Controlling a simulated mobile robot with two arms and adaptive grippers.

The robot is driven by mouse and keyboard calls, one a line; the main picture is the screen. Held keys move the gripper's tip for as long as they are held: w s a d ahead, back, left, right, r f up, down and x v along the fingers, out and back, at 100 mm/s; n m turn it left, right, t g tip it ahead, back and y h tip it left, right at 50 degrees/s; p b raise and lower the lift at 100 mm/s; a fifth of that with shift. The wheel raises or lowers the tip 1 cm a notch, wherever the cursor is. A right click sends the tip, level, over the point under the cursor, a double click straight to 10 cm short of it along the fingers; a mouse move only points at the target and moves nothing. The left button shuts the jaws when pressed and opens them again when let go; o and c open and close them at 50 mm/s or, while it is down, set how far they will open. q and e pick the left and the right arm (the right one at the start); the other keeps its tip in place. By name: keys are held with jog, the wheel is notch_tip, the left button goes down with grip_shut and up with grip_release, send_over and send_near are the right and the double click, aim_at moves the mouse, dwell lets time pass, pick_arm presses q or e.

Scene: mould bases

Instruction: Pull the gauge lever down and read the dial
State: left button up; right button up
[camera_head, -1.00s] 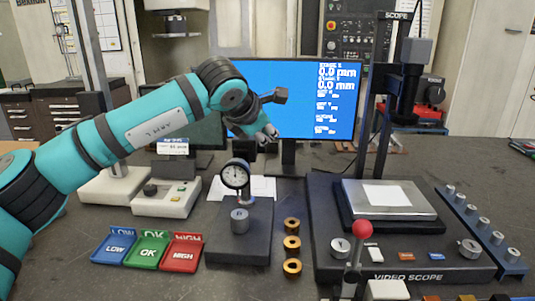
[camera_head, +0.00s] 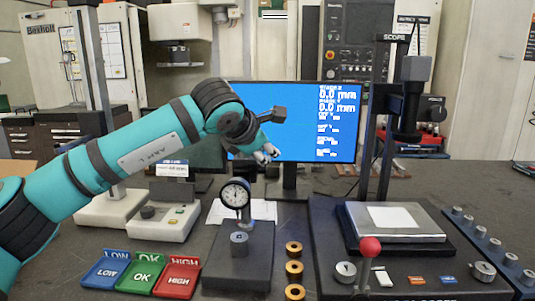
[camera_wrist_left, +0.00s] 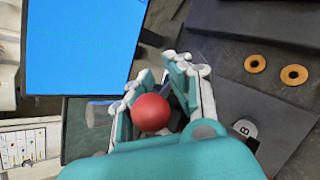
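The dial gauge (camera_head: 236,194) stands upright on its dark base (camera_head: 237,268), its white face toward the head camera. A grey cylinder (camera_head: 239,243) sits below it. My left gripper (camera_head: 266,155) is above and just right of the dial, in front of the blue screen. In the left wrist view a red ball knob (camera_wrist_left: 151,114) lies between the fingers of my left gripper (camera_wrist_left: 158,88). The fingers stand apart, and I cannot tell whether they touch the knob. That knob and its lever do not show in the head view. My right gripper is out of view.
Blue, green and red trays (camera_head: 143,275) lie at front left. Orange rings (camera_head: 293,249) lie right of the gauge base. The video scope (camera_head: 400,220) stands at right, with a red-topped joystick (camera_head: 370,246). A monitor (camera_head: 300,115) stands behind the gripper.

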pick_arm(q)
jog(key=shift+o, duration=1.2)
jog(key=shift+a+f, duration=0.1)
jog(key=shift+f, duration=0.05)
jog(key=shift+s, duration=0.2)
jog(key=v, duration=1.1)
jog(key=shift+s+r, duration=0.3)
jog(key=shift+a, duration=0.1)
